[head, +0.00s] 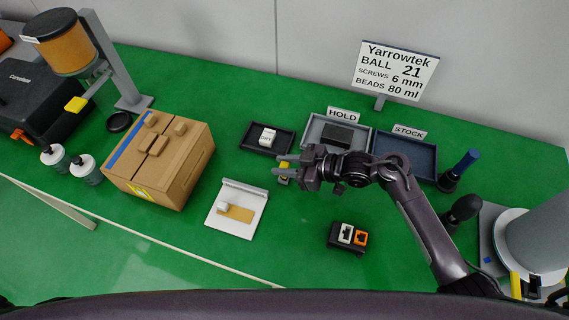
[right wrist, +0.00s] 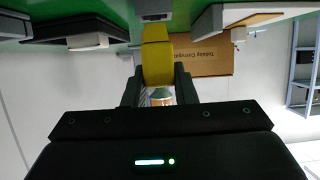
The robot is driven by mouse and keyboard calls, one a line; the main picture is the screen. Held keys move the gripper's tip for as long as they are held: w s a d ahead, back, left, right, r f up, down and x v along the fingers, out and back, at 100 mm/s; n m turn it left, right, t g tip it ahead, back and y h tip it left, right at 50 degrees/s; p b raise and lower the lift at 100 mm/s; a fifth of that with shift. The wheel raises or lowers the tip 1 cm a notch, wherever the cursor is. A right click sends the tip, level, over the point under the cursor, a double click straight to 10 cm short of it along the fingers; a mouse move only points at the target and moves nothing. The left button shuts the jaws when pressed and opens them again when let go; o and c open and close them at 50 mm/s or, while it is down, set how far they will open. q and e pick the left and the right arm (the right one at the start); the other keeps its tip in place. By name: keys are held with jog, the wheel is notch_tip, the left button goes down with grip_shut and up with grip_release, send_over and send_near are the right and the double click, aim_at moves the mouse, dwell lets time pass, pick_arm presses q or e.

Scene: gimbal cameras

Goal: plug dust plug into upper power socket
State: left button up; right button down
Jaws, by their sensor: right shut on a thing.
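My right gripper (head: 280,166) is over the middle of the green table, with its fingers pointing left in the head view. It is shut on a small yellow piece (head: 284,179), which looks like the dust plug. In the right wrist view the yellow piece (right wrist: 157,55) sits between the two dark fingers (right wrist: 157,82), with a pale, shiny part nearer the palm. A black socket block (head: 346,246) stands on the table to the right and nearer me. It has a white-framed opening and an orange-framed one; I cannot tell which is the upper power socket. My left gripper is not in view.
A cardboard box (head: 150,178) and a white board (head: 222,222) lie to the left. Behind are a black tray (head: 247,139) with a white block, the HOLD tray and the STOCK tray (head: 408,145). Green table between white board and socket block is clear.

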aim_at(285, 165)
jog(key=shift+r, duration=0.2)
dwell(0.3)
jog(key=shift+r+p, duration=1.45)
